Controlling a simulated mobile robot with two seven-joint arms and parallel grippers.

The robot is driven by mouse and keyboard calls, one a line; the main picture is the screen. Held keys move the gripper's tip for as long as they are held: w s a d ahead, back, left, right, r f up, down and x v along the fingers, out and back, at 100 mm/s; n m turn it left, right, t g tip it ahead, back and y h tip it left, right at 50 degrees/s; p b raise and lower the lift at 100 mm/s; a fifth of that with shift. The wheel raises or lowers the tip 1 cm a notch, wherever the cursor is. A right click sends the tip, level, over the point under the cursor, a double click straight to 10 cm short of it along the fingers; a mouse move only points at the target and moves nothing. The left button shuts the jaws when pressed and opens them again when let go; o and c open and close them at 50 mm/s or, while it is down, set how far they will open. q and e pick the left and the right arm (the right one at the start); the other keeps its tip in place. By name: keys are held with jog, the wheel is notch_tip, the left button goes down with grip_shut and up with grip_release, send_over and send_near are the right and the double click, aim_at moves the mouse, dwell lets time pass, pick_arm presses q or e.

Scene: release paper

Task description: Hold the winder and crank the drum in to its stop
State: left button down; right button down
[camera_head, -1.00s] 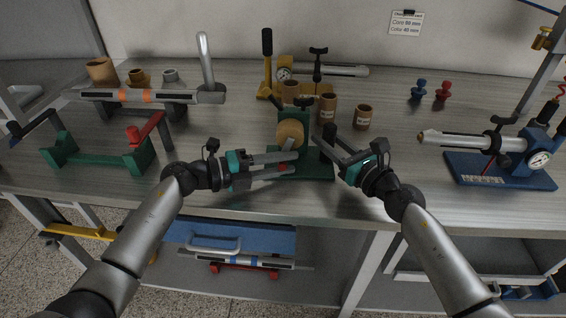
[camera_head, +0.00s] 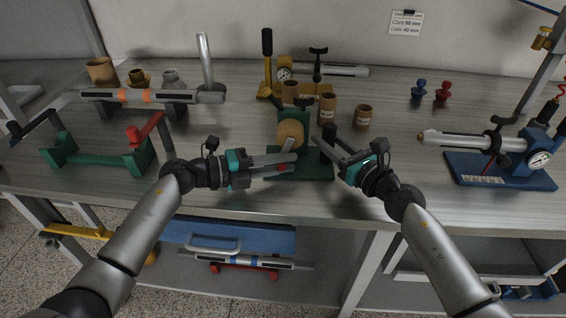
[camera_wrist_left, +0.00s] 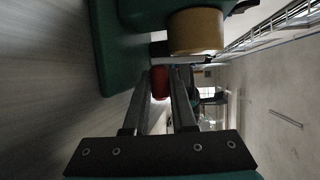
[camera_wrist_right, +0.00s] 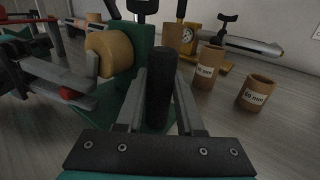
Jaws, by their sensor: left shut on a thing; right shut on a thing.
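The winder is a green stand (camera_head: 316,168) on the bench with a tan drum (camera_head: 290,133) on its side. My left gripper (camera_head: 286,164) is shut on the red crank knob (camera_wrist_left: 160,83), just below and in front of the drum. The knob also shows between the fingers in the right wrist view (camera_wrist_right: 69,93). My right gripper (camera_head: 335,148) is shut on the winder's upright black grip (camera_wrist_right: 160,88), right of the drum. The fingers partly hide the crank and the drum's stop cannot be made out.
Labelled cardboard cores (camera_head: 328,107) stand close behind the winder. A green stand with a red lever (camera_head: 148,128) is at the left. A blue gauge fixture (camera_head: 500,170) is at the right. Bare bench lies between the winder and the blue fixture.

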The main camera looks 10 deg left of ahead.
pick_arm(q)
jog(key=shift+a+r+m+g+y, duration=0.15)
jog(key=shift+a+m+g+y, duration=0.1)
jog(key=shift+y, duration=0.35)
jog(key=shift+a+r+m+g+y, duration=0.15)
jog(key=shift+a+m+y, duration=0.1)
jog(key=shift+y, duration=0.35)
pick_arm(e)
jog(key=shift+d, duration=0.1)
pick_arm(q)
jog(key=y, duration=0.1)
jog(key=r+y, duration=0.1)
jog(key=y, duration=0.1)
jog(key=shift+a+m+g, duration=0.4)
jog(key=y, duration=0.2)
jog(key=r+m+y, duration=0.1)
jog(key=y, duration=0.1)
jog(key=a+y, duration=0.1)
jog(key=y, duration=0.1)
jog(key=shift+s+r+g, duration=0.15)
jog(key=shift+r+g, duration=0.25)
jog(key=c, duration=1)
grip_release()
jog(key=v, duration=1.2)
